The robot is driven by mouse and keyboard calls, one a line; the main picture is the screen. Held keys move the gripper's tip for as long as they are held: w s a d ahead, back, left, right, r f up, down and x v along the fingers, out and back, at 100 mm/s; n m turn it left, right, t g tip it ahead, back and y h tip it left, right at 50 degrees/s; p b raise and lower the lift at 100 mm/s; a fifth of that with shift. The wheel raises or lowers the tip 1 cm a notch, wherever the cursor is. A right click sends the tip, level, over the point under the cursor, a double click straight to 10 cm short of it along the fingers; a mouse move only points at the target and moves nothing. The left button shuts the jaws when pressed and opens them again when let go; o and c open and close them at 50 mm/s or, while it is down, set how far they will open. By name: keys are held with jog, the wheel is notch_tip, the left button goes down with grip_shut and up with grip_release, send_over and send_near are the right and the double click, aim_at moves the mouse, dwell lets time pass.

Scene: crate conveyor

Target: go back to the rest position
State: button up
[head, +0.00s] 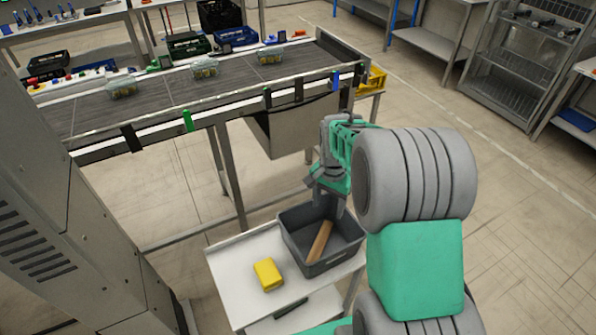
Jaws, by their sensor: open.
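My gripper (330,205) is open and points down, above the dark grey crate (293,246). Its fingers are small in the picture and partly merge with the crate behind them. In the crate lies a long brown wooden-looking block (320,241), tilted against the crate's inside; the gripper does not hold it. The crate stands on a small white table (232,262). A yellow block (268,274) lies on the table to the left of the crate. My green and grey arm fills the right of the picture and hides part of the table's right side.
A conveyor (160,88) runs behind the table, carrying several clear boxes (205,68) with yellowish contents. Its metal leg (232,180) stands behind the table. A grey cabinet (70,200) stands at left. A wire rack (510,75) is at the back right. Floor at right is clear.

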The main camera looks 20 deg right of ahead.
jog(key=s+a+n+g, duration=0.25)
jog(key=s+n, duration=0.45)
jog(key=s, duration=0.5)
jog(key=a+r+n+t, duration=0.1)
jog(key=a+r+t, duration=0.2)
jog(key=r, duration=0.3)
jog(key=s+a+r+n+t, duration=0.1)
jog(key=a+r+n+t, duration=0.1)
jog(key=r, duration=0.4)
jog(key=shift+a+r+t, duration=0.4)
jog(key=shift+a+t, duration=0.05)
jog(key=shift+a, duration=0.7)
jog(key=shift+c, duration=0.3)
